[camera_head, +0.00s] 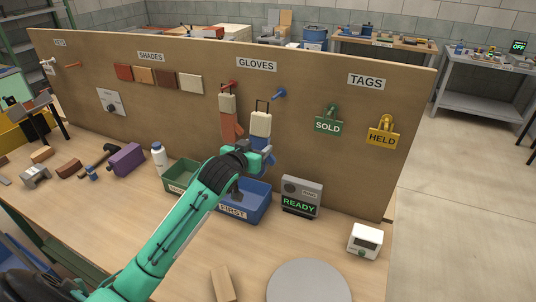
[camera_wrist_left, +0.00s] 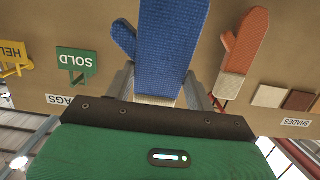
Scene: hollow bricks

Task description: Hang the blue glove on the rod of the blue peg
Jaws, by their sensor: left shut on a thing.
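The blue glove shows in the left wrist view (camera_wrist_left: 168,45), with a cream cuff that shows in the head view (camera_head: 261,124) and a dark loop on top. My left gripper (camera_head: 261,157) is shut on the blue glove, which hangs upright, cuff up, in front of the board. The gripper hides part of the glove in the head view. The blue peg (camera_head: 279,94) sticks out of the board under the GLOVES sign. In the head view the loop is left of and slightly below the peg's rod, apart from it. My right gripper is not in view.
An orange glove (camera_head: 229,122) hangs on the red peg (camera_head: 230,84) just left of the blue one. A blue bin (camera_head: 243,207), green bin (camera_head: 181,177) and READY box (camera_head: 301,196) stand below.

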